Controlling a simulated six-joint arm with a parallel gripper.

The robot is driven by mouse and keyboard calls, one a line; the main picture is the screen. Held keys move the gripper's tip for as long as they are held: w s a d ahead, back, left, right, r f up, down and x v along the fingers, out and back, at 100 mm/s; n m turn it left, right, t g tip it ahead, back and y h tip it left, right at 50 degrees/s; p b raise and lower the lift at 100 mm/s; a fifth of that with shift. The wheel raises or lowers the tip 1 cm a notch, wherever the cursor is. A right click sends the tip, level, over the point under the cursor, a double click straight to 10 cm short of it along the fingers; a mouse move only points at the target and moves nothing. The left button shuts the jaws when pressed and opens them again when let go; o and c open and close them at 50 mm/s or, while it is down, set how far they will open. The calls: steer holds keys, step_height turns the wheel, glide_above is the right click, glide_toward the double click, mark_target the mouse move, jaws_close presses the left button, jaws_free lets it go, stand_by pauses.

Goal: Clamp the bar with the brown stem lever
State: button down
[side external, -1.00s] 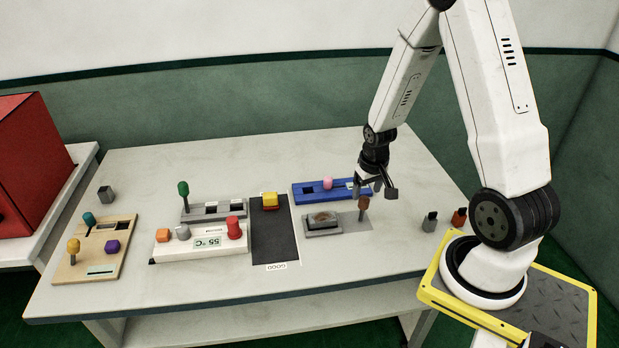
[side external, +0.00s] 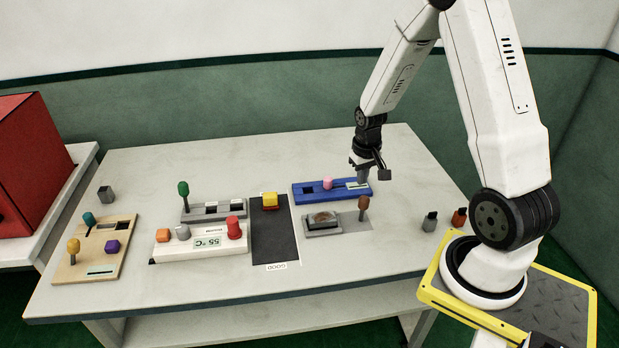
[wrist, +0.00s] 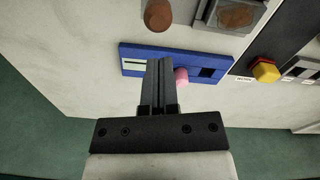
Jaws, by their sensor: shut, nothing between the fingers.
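The brown stem lever (side external: 363,203) stands upright on a grey plate (side external: 348,224), right of a grey block (side external: 322,229) with a brown round top. In the wrist view the lever's brown knob (wrist: 158,14) is at the top edge, and the block (wrist: 237,16) is to its right. I cannot make out a separate bar there. My gripper (side external: 372,178) is above the right end of the blue fixture, behind the lever and apart from it. In the wrist view my gripper's fingers (wrist: 159,64) are together and empty, beside the pink knob (wrist: 181,76).
The blue fixture (side external: 310,192) has a pink knob and a dark slot. A black mat (side external: 272,235) with a yellow block (side external: 270,200) lies left of the lever's plate. The front table strip is clear.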

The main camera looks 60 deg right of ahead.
mark_target(362, 200)
steer(key=w+d+r+g+y, duration=0.1)
steer(key=w+d+r+g, duration=0.1)
steer(key=w+r, duration=0.3)
steer(key=shift+w+d, duration=0.6)
steer(key=shift+w, duration=0.05)
steer(key=shift+f, duration=0.15)
steer(key=f, duration=0.3)
steer(key=s+f, duration=0.1)
steer(key=f, duration=0.5)
steer(key=shift+s+a+f, duration=0.35)
steer(key=shift+f, duration=0.05)
steer(key=shift+s+a, duration=0.5)
steer(key=shift+s, duration=0.35)
steer(key=shift+s+a, duration=0.45)
steer(key=shift+s, duration=0.4)
steer(key=shift+s+a, duration=0.1)
steer(key=shift+s+a+r+t+h, duration=0.1)
steer(key=shift+s+a+t+h, duration=0.55)
steer(key=shift+t+h, duration=0.05)
steer(key=shift+s+a, duration=0.7)
steer(key=shift+a, duration=0.05)
